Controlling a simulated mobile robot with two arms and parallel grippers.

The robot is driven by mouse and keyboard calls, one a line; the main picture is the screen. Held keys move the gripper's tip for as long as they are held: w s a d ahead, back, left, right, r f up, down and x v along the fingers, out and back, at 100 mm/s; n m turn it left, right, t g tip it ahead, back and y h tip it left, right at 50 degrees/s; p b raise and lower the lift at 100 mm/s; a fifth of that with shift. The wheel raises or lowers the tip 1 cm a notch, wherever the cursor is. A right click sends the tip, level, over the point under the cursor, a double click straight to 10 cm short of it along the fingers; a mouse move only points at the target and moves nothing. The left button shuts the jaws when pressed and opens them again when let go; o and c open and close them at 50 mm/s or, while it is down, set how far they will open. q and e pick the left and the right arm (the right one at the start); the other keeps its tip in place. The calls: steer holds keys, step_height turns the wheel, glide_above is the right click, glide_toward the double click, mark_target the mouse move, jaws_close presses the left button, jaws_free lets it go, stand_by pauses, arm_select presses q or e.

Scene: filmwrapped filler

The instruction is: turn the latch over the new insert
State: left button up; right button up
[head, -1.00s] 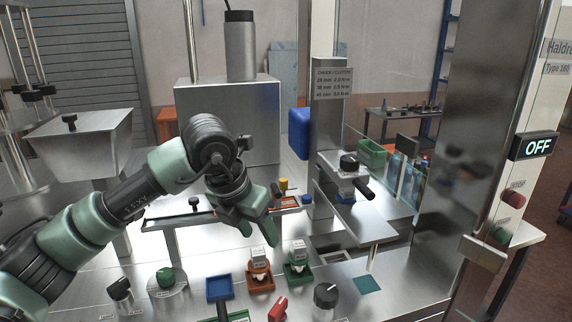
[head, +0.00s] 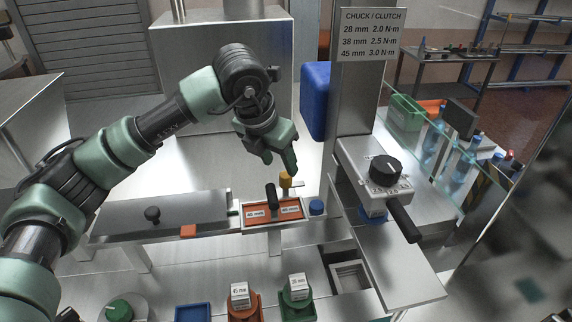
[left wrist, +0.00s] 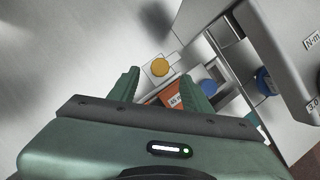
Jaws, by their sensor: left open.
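The orange insert (head: 262,222) with two "45 mm" labels and a black handle sits at the right end of the metal rail. A yellow knob (head: 285,181) on a small metal plate stands at its back edge; I take this to be the latch. My left gripper (head: 280,165) is open and points down above the yellow knob. In the left wrist view the yellow knob (left wrist: 161,67) shows between the fingers (left wrist: 165,85), apart from both, with part of the orange insert (left wrist: 172,96) behind them. My right gripper is not in view.
A blue knob (head: 316,207) stands just right of the insert. The chuck unit (head: 375,165) with its black handle is further right, beside a metal post. Orange (head: 246,306) and green (head: 297,301) holders with labelled blocks stand in front.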

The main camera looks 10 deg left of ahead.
mark_target(285, 175)
arm_select(q)
steer(key=p+x, duration=0.2)
steer(key=x, duration=0.2)
steer(key=shift+w+d+f, duration=0.1)
steer(key=shift+w+f, duration=0.05)
steer(key=shift+f, duration=0.2)
steer(key=shift+w+f, duration=0.2)
steer(key=shift+f, duration=0.15)
steer(key=shift+s, duration=0.1)
jaws_close()
